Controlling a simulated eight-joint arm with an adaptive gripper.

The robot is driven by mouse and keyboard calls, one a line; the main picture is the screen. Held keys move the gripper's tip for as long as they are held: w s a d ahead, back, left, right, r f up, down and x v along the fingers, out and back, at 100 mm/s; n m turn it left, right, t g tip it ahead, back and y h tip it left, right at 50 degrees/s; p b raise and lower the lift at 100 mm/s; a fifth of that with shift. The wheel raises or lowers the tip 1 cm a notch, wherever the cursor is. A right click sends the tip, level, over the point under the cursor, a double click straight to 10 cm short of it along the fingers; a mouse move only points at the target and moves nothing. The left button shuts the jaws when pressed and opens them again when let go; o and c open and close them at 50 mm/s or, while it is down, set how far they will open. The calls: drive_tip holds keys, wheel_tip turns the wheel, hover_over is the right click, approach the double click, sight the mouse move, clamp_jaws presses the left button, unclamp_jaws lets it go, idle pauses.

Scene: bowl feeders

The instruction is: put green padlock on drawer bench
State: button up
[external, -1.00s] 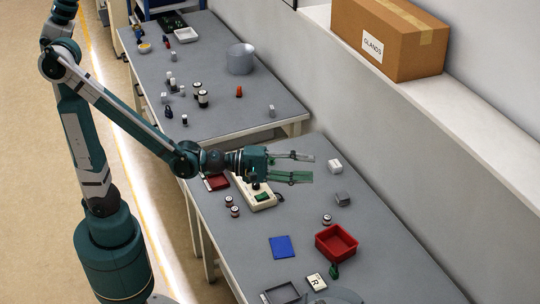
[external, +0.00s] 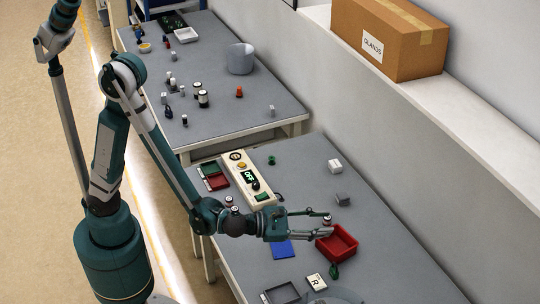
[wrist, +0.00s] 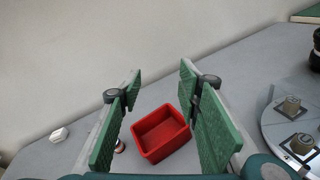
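A small dark green object (external: 334,271), which looks like the green padlock, lies on the near bench (external: 380,255) just in front of the red bin (external: 352,257). My gripper (external: 328,223) is above this bench, over the back left of the bin and apart from the green object. In the wrist view my gripper (wrist: 160,85) is open and empty, and the red bin (wrist: 160,134) shows below and between its fingers. I cannot make out the padlock in the wrist view. A second bench (external: 225,115) stands behind; I cannot tell which one is the drawer bench.
A cream control box (external: 246,180), a small round green piece (external: 271,160), a blue plate (external: 291,250), a white card marked R (external: 316,282) and a grey tray (external: 283,293) lie on the near bench. A wall with a ledge (external: 450,105) runs along the right.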

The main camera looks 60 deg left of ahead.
sight(334, 269)
drive_tip(key=s+d+f+n+g, duration=0.1)
drive_tip(key=f, duration=0.4)
drive_tip(key=s+d+f+n+g+y, duration=0.1)
drive_tip(key=s+d+f+n, duration=0.1)
drive_tip(key=f, duration=0.3)
drive_tip(key=s+d+f+n, duration=0.1)
drive_tip(key=s+d+f, duration=0.1)
drive_tip(key=f, duration=0.2)
drive_tip(key=shift+s+f+n+g+y, duration=0.15)
drive_tip(key=shift+f+n+g+y, duration=0.15)
drive_tip(key=shift+f+n+g, duration=0.1)
drive_tip(key=shift+x, duration=1.3)
drive_tip(key=shift+b+x, duration=1)
drive_tip(key=shift+x, duration=1.6)
drive_tip(key=shift+d+r, duration=0.1)
drive_tip(key=shift+r, duration=0.05)
drive_tip(key=c, duration=0.7)
